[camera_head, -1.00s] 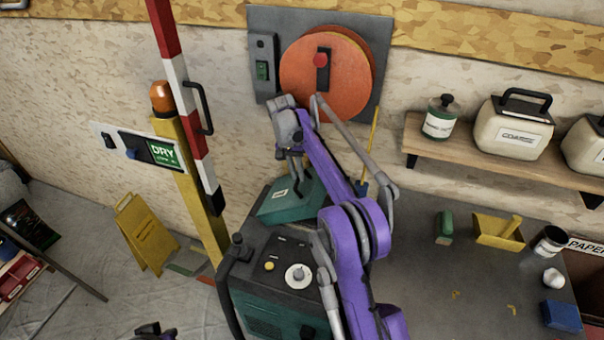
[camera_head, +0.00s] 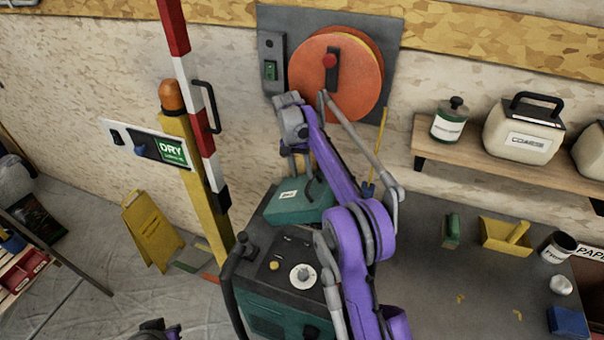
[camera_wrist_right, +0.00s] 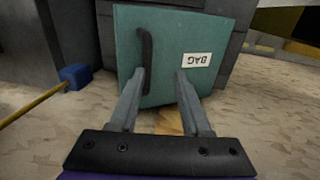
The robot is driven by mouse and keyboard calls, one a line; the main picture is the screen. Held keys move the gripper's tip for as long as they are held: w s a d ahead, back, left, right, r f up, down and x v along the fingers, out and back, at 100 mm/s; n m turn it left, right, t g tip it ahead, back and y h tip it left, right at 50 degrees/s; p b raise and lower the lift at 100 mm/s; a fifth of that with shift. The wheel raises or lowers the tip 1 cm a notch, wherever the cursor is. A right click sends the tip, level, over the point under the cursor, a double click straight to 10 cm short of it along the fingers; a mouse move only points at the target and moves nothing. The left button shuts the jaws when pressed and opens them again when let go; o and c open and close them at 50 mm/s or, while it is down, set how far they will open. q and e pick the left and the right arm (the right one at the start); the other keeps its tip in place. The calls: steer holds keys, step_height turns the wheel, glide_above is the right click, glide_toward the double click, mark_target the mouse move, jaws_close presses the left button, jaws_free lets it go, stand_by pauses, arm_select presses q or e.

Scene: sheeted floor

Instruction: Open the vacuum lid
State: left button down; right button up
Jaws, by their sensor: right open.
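The vacuum (camera_head: 275,290) is a dark box with teal panels and a dial on top. Its teal lid (camera_head: 300,207) sits at the back of the top and looks closed. In the right wrist view the lid (camera_wrist_right: 190,25) has a black handle (camera_wrist_right: 146,60) and a white BAG label (camera_wrist_right: 197,60). My right gripper (camera_head: 298,165) is open over the lid. In the right wrist view its fingers (camera_wrist_right: 160,76) are apart, with the left fingertip by the handle's lower end; I cannot tell if they touch. Only a small part of my left arm (camera_head: 155,332) shows at the bottom edge.
An orange reel (camera_head: 350,85) is on the wall behind my right arm. A red-white pole with a yellow post (camera_head: 200,195) stands left of the vacuum. A yellow floor sign (camera_head: 152,230) stands further left. A grey table (camera_head: 440,275) holding small items is on the right.

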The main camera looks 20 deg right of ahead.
arm_select(q)
steer(key=shift+w+r+p, duration=0.35)
steer(key=shift+w+r, duration=0.05)
steer(key=shift+r, duration=0.25)
steer(key=shift+w+r+p, duration=0.35)
steer(key=shift+r, duration=0.25)
arm_select(e)
step_height(320, 180, up, 9)
steer(key=a, duration=0.1)
steer(key=shift+w+a+r, duration=0.15)
steer(key=shift+w+a, duration=0.05)
steer(key=shift+w, duration=0.25)
arm_select(q)
steer(key=shift+w, duration=0.1)
arm_select(e)
steer(key=shift+w, duration=0.1)
